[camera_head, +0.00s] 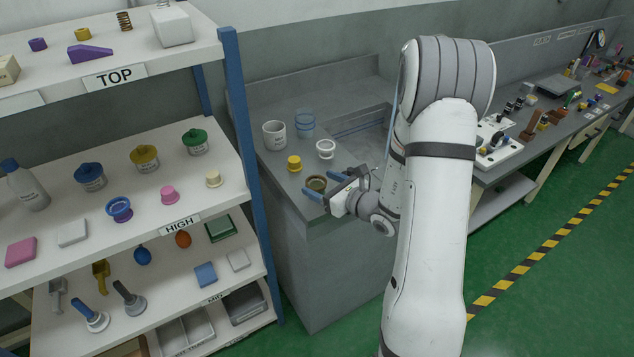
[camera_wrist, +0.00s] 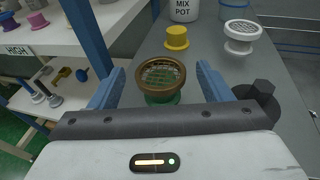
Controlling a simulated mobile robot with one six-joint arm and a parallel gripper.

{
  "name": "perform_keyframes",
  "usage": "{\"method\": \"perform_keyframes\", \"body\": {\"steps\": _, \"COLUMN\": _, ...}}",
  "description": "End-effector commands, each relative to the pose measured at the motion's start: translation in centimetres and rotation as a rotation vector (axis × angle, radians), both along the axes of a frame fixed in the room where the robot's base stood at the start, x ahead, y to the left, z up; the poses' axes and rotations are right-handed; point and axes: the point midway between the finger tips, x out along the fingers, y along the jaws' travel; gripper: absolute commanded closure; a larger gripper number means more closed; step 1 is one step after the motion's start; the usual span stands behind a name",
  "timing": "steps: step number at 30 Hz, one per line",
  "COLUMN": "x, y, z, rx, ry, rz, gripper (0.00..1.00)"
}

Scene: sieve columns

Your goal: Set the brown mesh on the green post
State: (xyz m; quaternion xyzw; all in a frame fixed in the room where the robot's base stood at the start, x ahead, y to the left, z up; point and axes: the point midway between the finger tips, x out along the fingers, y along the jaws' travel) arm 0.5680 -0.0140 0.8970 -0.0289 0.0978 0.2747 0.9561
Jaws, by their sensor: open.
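The brown mesh (camera_wrist: 160,70), a round brown-rimmed sieve, sits on top of the green post (camera_wrist: 160,99) in the wrist view. It looks about level, and the post's flared green base shows below it. In the head view the brown mesh (camera_head: 317,182) is near the front left of the grey counter, with the green post mostly hidden under it. My gripper (camera_wrist: 160,78) is open, with one blue finger on each side of the mesh and a visible gap to each. In the head view my gripper (camera_head: 325,186) reaches in from the right.
A yellow post (camera_head: 294,164) and a white post with a white mesh (camera_head: 325,148) stand farther back. Behind them are a MIX POT (camera_head: 275,136) and a clear blue beaker (camera_head: 305,125). A dark knobbed object (camera_wrist: 262,98) is right of my right finger. The shelf's blue upright (camera_head: 252,170) is left.

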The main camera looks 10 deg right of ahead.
Motion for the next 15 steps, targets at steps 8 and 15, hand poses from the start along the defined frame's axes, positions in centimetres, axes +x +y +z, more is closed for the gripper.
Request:
{"method": "perform_keyframes", "body": {"steps": 8, "x": -5.2, "y": -3.4, "z": 1.2, "rx": 0.0, "ry": -0.001, "rz": -0.006, "gripper": 0.28}}
{"method": "perform_keyframes", "body": {"steps": 15, "x": -7.6, "y": -4.8, "z": 1.9, "rx": 0.001, "ry": -0.002, "rz": -0.003, "gripper": 0.28}}
